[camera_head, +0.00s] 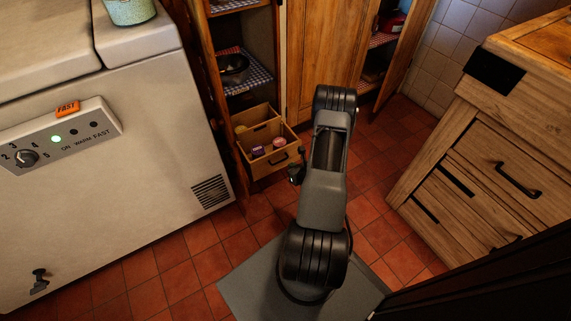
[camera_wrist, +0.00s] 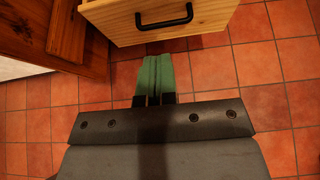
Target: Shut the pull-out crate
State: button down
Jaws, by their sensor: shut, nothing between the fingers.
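The pull-out crate (camera_head: 277,163) is a pale wooden box low in the cupboard at the centre, standing out from the shelving. It has a black handle on its front and a few small items inside. In the wrist view its front panel (camera_wrist: 195,22) and the black handle (camera_wrist: 164,17) fill the top. My gripper (camera_wrist: 158,58) has green fingers, shut together and empty. In the head view my arm mostly hides the gripper.
A white chest appliance (camera_head: 110,190) stands left of the crate. A wooden drawer unit (camera_head: 485,170) stands at the right. An open cupboard door (camera_head: 405,50) is at the back right. The red tiled floor (camera_head: 385,185) is clear between them.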

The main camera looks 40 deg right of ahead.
jog(key=b, duration=0.3)
send_near(276, 153)
notch_tip(276, 153, down, 4)
jog(key=w, duration=0.3)
jog(key=w+b, duration=0.1)
jog(key=shift+w+d+f, duration=0.1)
jog(key=shift+w+d, duration=0.15)
jog(key=shift+d, duration=0.05)
jog(key=shift+w+d, duration=0.1)
jog(key=shift+w, duration=0.6)
